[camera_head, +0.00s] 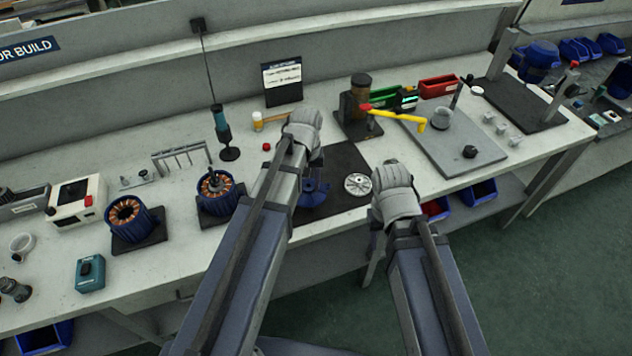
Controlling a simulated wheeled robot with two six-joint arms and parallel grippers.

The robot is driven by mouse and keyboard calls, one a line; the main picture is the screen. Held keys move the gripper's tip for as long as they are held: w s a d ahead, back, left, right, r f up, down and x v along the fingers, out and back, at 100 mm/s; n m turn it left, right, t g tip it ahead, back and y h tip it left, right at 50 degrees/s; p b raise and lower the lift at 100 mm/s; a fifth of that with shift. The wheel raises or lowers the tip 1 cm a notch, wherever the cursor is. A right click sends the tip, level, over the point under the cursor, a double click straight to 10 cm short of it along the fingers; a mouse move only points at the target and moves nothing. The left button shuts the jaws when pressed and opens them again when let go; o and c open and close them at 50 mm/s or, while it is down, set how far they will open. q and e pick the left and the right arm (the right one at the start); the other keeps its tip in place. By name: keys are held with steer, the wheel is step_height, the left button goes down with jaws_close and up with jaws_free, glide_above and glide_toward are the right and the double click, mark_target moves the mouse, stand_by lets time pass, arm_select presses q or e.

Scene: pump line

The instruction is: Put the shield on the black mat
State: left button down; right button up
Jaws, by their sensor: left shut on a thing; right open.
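The black mat (345,160) lies on the bench between my arms. A blue finned round piece, which looks like the shield (315,195), shows just right of my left forearm, over the mat's front left part. My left gripper (313,163) is shut on it; the fingers are mostly hidden behind my wrist and forearm. I cannot tell whether the piece touches the mat. A silver disc with holes (357,184) lies at the mat's right side. My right gripper (377,215) is open and empty near the bench's front edge, its fingers mostly hidden.
Two blue copper-wound stators (127,220) stand on dark bases at the left.

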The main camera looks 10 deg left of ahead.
mark_target(309, 194)
arm_select(q)
step_height(309, 194, down, 4)
steer(key=b, duration=0.4)
steer(key=shift+f, duration=0.2)
steer(key=shift+f+b, duration=0.2)
steer(key=shift+b, duration=0.25)
stand_by(0.6)
steer(key=shift+f+b, duration=0.35)
steer(key=shift+c, duration=0.2)
jaws_free()
steer(key=shift+r, duration=0.15)
stand_by(0.6)
step_height(309, 194, up, 6)
steer(key=p, duration=0.6)
